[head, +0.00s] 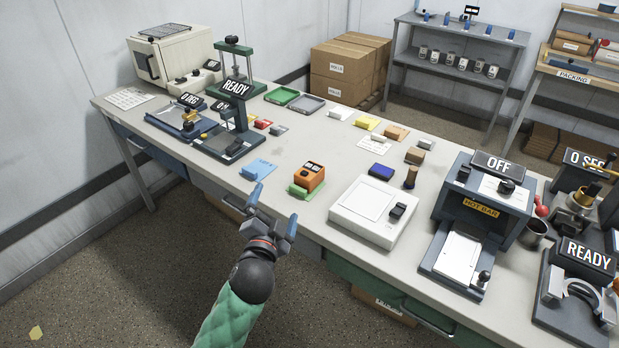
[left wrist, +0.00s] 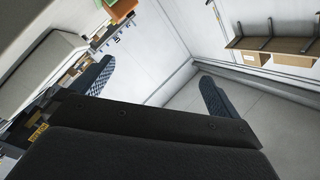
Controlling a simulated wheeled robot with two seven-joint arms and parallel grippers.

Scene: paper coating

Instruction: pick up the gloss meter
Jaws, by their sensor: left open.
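A small orange box with dark panels on top (head: 310,175), which looks like the gloss meter, stands upright on the table (head: 278,225) near its front edge. My right gripper is not in view.
A green press (head: 235,65) stands at the back left. The table behind the orange box is fairly clear.

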